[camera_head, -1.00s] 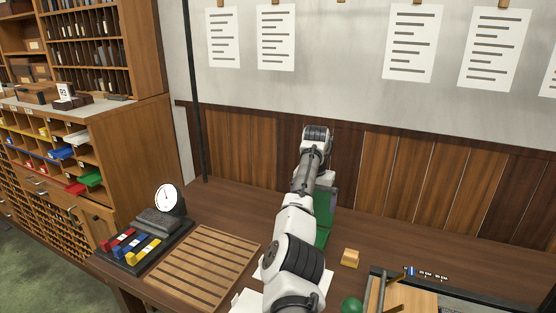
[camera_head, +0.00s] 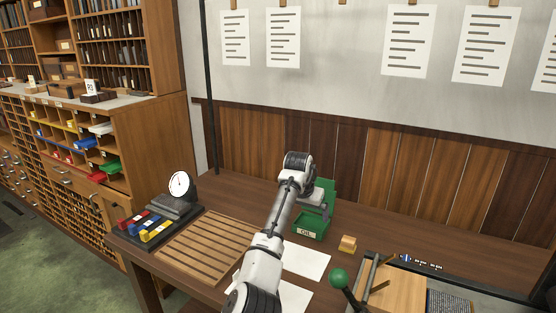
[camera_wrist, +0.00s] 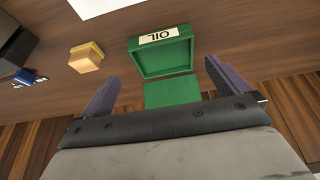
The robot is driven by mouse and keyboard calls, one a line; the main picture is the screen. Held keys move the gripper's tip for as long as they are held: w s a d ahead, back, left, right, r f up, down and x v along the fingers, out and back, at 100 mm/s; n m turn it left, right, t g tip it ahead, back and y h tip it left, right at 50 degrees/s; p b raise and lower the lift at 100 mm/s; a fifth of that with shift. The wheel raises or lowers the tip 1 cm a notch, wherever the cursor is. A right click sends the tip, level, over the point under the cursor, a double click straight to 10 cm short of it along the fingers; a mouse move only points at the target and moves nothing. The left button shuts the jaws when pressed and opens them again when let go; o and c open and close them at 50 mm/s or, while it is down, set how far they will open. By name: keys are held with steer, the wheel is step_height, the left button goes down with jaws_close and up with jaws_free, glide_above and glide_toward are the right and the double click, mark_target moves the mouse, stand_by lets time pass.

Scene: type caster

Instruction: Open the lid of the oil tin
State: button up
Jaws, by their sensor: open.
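The green oil tin (camera_head: 306,232) stands on the bench, its OIL label facing the front. Its lid (camera_head: 330,190) stands raised at the back of the tin, partly hidden by my arm. In the wrist view the tin (camera_wrist: 137,58) shows its open inside, and the lid (camera_wrist: 172,92) extends from its hinge side toward my gripper. My gripper (camera_wrist: 163,87) is open, with its two fingers apart on either side of the lid and nothing clearly held. In the head view my gripper (camera_head: 317,203) is over the tin, near the lid; contact cannot be told.
A small yellow-tan block (camera_head: 348,243) sits right of the tin. White paper (camera_head: 304,261) lies in front. A slatted wooden rack (camera_head: 208,250) and a dial gauge (camera_head: 181,185) are at left. A green-knobbed lever (camera_head: 338,279) stands at front right. Bare bench lies behind right.

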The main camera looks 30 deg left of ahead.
steer(key=f+b, duration=0.1)
steer(key=s+f+b, duration=0.1)
steer(key=f+b, duration=0.1)
steer(key=s+f+b, duration=0.1)
steer(key=f, duration=0.1)
steer(key=shift+s+a+f+b, duration=0.15)
steer(key=shift+a+b, duration=0.1)
steer(key=shift+b, duration=0.15)
steer(key=shift+s+r, duration=0.1)
steer(key=shift+r, duration=0.1)
steer(key=b+v, duration=0.3)
steer(key=v, duration=1.1)
steer(key=w+d+r+t, duration=0.1)
steer(key=w+r+t, duration=0.3)
steer(key=r+t, duration=0.45)
steer(key=s+a+r+n+t+y+b, duration=0.2)
steer(key=s+a+r+n+t+y, duration=0.1)
steer(key=s+a+r+t, duration=0.2)
steer(key=shift+s+a+r+t, duration=0.25)
steer(key=shift+s+r+t, duration=0.85)
steer(key=shift+r, duration=0.55)
